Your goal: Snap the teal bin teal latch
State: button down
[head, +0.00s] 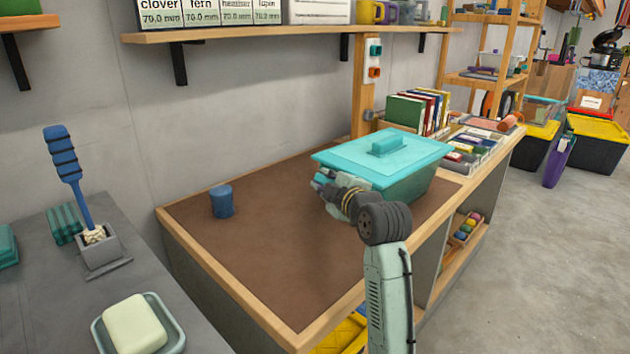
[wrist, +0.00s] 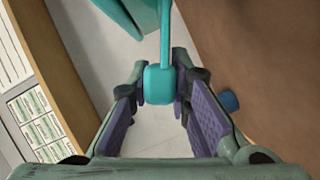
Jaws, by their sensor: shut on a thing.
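The teal bin (head: 405,188) stands on the brown-topped bench, with its teal lid (head: 350,155) lying on top and a block handle (head: 387,145) on the lid. My gripper (head: 326,188) is at the bin's left end, below the lid's edge. In the wrist view my gripper (wrist: 160,88) has its purple-padded fingers closed on the squarish end of the teal latch (wrist: 160,80). A thin teal arm joins this end to the bin (wrist: 125,12) at the top. In the head view my gripper hides the latch, so I cannot tell whether it is fastened.
A blue cylinder (head: 222,201) stands on the bench's left half, with bare brown surface (head: 280,240) around it. Books (head: 418,110) and a tray of small items (head: 470,150) are behind the bin. A shelf (head: 290,34) runs along the wall above.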

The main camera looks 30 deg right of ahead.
aim_at(339, 165)
jog(key=shift+w+d+r+m+g+y+p, duration=0.1)
jog(key=shift+r+m+g+y+p, duration=0.1)
jog(key=shift+r+m+p, duration=0.2)
jog(key=shift+w+d+r+m+g+y+p, duration=0.1)
jog(key=shift+r+m+g+p, duration=0.1)
jog(key=shift+r+m+p, duration=0.2)
jog(key=m+p, duration=0.1)
jog(key=d+r+m+g+y+p, duration=0.1)
jog(key=p, duration=0.1)
jog(key=shift+w+d, duration=0.1)
jog(key=shift+d, duration=0.1)
jog(key=m+p, duration=0.1)
jog(key=d+m+y+p, duration=0.1)
jog(key=p, duration=0.1)
jog(key=shift+w+d+r+m+g+y, duration=0.2)
jog(key=shift+m+g+y, duration=0.1)
jog(key=shift+m+g, duration=0.1)
jog(key=shift+d+m+p, duration=0.2)
jog(key=shift+m+p, duration=0.1)
jog(key=shift+p, duration=0.05)
jog(key=shift+f, duration=0.1)
jog(key=c, duration=1.5)
grip_release()
jog(key=shift+d, duration=0.1)
